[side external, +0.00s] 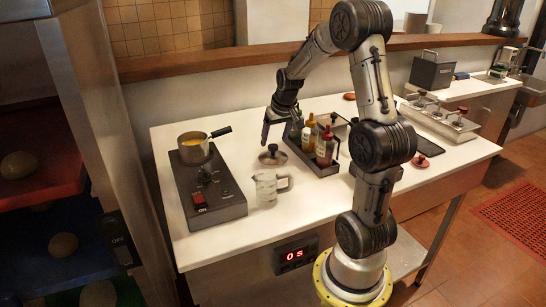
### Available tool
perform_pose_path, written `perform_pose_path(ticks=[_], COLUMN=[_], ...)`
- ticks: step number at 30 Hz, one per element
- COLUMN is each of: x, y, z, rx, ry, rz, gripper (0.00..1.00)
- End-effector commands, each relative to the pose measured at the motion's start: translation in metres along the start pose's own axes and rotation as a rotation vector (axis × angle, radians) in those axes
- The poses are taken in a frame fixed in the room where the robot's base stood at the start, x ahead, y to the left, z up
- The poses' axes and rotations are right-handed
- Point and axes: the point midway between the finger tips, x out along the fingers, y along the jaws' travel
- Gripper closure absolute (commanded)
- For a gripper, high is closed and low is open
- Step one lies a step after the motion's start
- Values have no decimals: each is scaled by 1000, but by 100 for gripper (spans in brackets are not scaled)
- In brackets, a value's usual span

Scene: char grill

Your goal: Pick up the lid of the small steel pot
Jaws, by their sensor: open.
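The small steel pot (193,149) stands without a lid on a dark hot plate at the left of the white counter, with something yellow inside and its black handle pointing right. A round steel lid (272,157) with a dark reddish knob lies on the counter to the right of the pot, behind a clear measuring jug. My gripper (279,138) points down just above and behind the lid. It is open and holds nothing. It looks apart from the lid, but the exact gap is hard to tell.
The measuring jug (267,190) stands right in front of the lid. A rack of sauce bottles (322,168) is close on the right. The hot plate (207,203) is on the left. Bare counter (320,212) lies at front right. A small reddish-brown round object (420,161) lies farther right.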

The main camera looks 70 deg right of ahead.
Motion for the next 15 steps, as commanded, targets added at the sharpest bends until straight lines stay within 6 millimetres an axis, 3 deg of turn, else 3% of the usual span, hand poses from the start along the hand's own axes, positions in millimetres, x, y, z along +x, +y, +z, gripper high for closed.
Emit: perform_pose_path(ticks=[7,15], x=[36,45], y=[-1,-1], z=[4,3], rx=[0,0], ry=[-5,-1], rz=[-1,0], gripper=[24,24])
